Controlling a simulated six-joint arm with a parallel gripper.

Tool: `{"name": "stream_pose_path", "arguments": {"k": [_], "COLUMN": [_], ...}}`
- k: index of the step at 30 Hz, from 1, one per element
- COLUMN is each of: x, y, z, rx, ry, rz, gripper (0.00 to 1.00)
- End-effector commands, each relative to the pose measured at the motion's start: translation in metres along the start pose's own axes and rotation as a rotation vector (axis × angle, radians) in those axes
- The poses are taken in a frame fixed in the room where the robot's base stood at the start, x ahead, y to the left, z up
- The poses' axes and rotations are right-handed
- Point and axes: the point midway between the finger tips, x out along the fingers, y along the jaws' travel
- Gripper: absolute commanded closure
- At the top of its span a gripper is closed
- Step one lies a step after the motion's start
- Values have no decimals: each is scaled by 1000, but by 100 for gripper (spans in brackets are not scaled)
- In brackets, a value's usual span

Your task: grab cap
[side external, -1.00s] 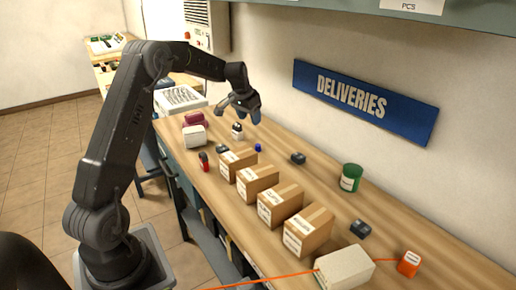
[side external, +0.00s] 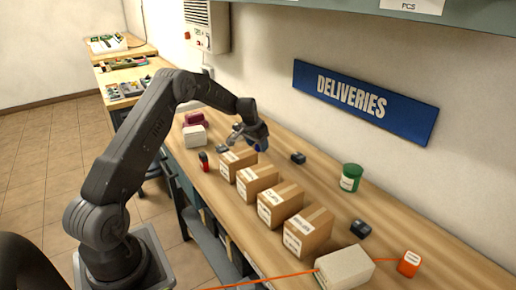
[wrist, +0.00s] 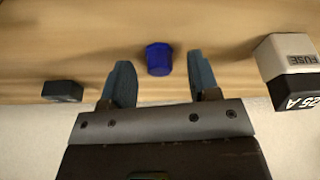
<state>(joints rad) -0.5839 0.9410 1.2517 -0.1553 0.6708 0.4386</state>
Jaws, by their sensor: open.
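A small dark-blue cap (wrist: 159,59) sits on the wooden bench in the wrist view. My gripper (wrist: 161,68) is open, with one finger on each side of the cap and clear gaps between. The fingertips point toward the cap, and nothing is held. In the side view my gripper (side external: 248,142) is low over the bench, behind the nearest-to-back cardboard box. There the cap is hard to tell apart from my fingers.
A white and black fuse block (wrist: 285,56) is to the right in the wrist view, and a small dark block (wrist: 63,91) to the left. Cardboard boxes (side external: 257,181) line the bench's front. A green can (side external: 350,178) stands near the wall.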

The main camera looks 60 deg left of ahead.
Motion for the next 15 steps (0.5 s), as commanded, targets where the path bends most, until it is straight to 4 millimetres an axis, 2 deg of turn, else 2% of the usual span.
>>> {"name": "stream_pose_path", "arguments": {"k": [8, 15], "x": [3, 2], "y": [0, 0], "z": [0, 0], "rx": [0, 0], "ry": [1, 1], "rz": [0, 0], "gripper": [45, 68]}}
